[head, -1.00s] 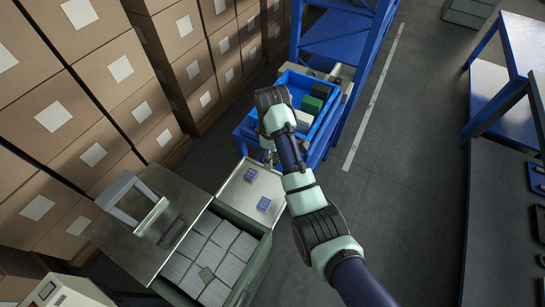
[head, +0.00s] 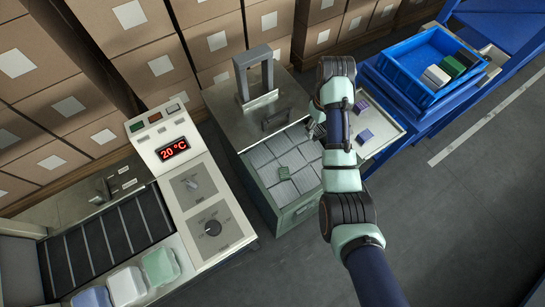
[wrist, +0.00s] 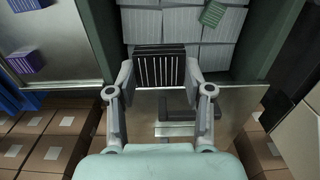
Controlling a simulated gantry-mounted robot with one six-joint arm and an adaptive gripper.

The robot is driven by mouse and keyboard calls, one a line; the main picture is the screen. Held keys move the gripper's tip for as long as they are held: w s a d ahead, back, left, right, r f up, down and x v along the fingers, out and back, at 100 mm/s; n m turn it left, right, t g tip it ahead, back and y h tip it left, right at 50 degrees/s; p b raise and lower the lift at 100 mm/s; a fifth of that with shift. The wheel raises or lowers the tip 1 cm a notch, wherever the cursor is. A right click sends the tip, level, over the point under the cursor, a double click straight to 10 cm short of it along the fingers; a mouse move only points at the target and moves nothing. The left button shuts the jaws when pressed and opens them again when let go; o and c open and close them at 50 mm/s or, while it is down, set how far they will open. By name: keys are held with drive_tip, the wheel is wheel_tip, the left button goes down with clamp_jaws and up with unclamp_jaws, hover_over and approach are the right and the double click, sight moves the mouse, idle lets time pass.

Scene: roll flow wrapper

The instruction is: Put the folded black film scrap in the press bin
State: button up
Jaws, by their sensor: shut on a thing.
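The folded black film scrap (wrist: 160,66) is a dark block with pale stripes, between the fingertips of my gripper (wrist: 159,76) in the wrist view. My gripper is shut on it. In the head view my gripper (head: 316,130) is over the rear part of the green press bin, and the scrap is hidden or too small to make out. The press bin (head: 303,209) is packed with grey folded blocks and one green block (head: 284,172). In the wrist view the scrap overlaps the bin's edge by the metal plate (wrist: 230,101); its height above the blocks is unclear.
A handled metal frame (head: 256,78) stands on the plate behind the bin. Two purple blocks (head: 364,136) lie on the side tray (head: 385,140). A blue crate (head: 400,77) holds black, green and white blocks. A control panel (head: 190,180) reading 20 °C stands left.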

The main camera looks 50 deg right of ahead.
drive_tip(key=b, duration=0.8)
hover_over(309, 159)
wheel_tip(309, 159, down, 15)
drive_tip(key=shift+w, duration=0.1)
drive_tip(key=shift+f+b, duration=0.8)
drive_tip(key=shift+f, duration=1.65)
drive_tip(key=shift+f, duration=0.15)
drive_tip(key=o, duration=0.7)
drive_tip(key=shift+o, duration=0.2)
wheel_tip(309, 159, up, 12)
drive_tip(key=p, duration=0.5)
drive_tip(key=shift+r+p, duration=0.2)
drive_tip(key=shift+p, duration=0.2)
